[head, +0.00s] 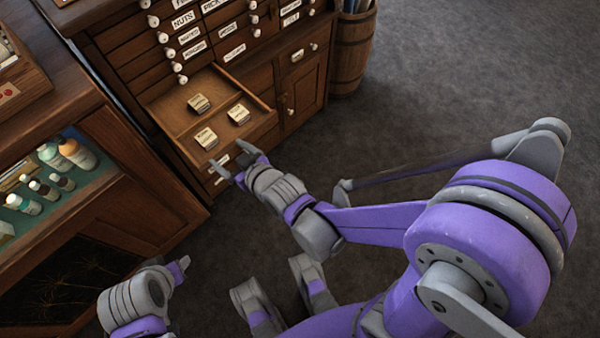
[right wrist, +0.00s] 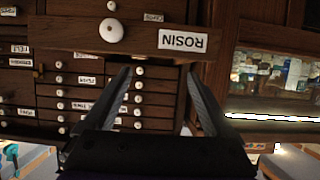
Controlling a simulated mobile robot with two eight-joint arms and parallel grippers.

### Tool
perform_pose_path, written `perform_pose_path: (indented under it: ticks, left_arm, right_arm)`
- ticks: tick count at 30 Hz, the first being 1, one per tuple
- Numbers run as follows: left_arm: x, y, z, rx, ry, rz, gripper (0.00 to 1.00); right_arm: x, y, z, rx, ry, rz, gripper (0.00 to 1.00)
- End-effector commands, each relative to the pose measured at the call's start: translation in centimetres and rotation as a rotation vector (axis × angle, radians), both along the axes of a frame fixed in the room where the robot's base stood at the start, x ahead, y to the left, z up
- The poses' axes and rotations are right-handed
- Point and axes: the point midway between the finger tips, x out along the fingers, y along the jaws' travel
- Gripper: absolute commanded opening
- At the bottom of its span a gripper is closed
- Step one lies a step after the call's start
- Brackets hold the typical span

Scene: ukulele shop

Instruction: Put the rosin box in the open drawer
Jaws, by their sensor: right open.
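The open drawer (head: 172,113) sticks out of the wooden cabinet. Three small pale boxes with dark sides lie apart inside it: one at the back (head: 199,102), one at the right (head: 239,114) and one near the front left (head: 206,137). Their print is too small to tell which is the rosin box. My right gripper (head: 228,155) is open and empty just in front of the drawer front. In the right wrist view its fingers (right wrist: 160,82) point at the drawer front (right wrist: 75,38), which bears an upside-down ROSIN label (right wrist: 182,41). My left gripper (head: 182,267) is low at the left; its jaw opening is unclear.
Closed labelled drawers (head: 190,45) with white knobs rise behind the open one. A glass-fronted counter (head: 150,185) with bottles (head: 77,152) stands at the left. A barrel (head: 352,50) stands at the right of the cabinet. The grey floor (head: 450,80) is clear at the right.

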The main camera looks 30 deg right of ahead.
Motion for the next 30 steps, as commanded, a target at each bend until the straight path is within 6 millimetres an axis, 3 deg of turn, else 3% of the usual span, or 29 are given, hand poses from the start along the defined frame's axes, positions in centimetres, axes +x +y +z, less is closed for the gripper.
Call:
perform_pose_path:
  ticks: [5, 12, 18, 22, 30]
  left_arm:
    - [0.0, 0.0, 0.0, 0.0, 0.0, 0.0, 0.5]
    - [0.0, 0.0, 0.0, 0.0, 0.0, 0.0, 0.5]
    - [0.0, 0.0, 0.0, 0.0, 0.0, 0.0, 0.5]
    - [0.0, 0.0, 0.0, 0.0, 0.0, 0.0, 0.5]
    - [0.0, 0.0, 0.0, 0.0, 0.0, 0.0, 0.5]
  right_arm:
    - [-2.5, -4.0, -0.1, -0.042, 0.157, -0.061, 0.89]
    - [-11.1, -11.1, -0.8, -0.099, 0.503, -0.198, 0.89]
    - [-17.4, -13.9, -1.0, -0.116, 0.697, -0.274, 0.89]
    - [-19.1, -14.5, -1.1, -0.117, 0.746, -0.293, 0.89]
    - [-19.2, -14.5, -1.1, -0.118, 0.752, -0.295, 0.89]
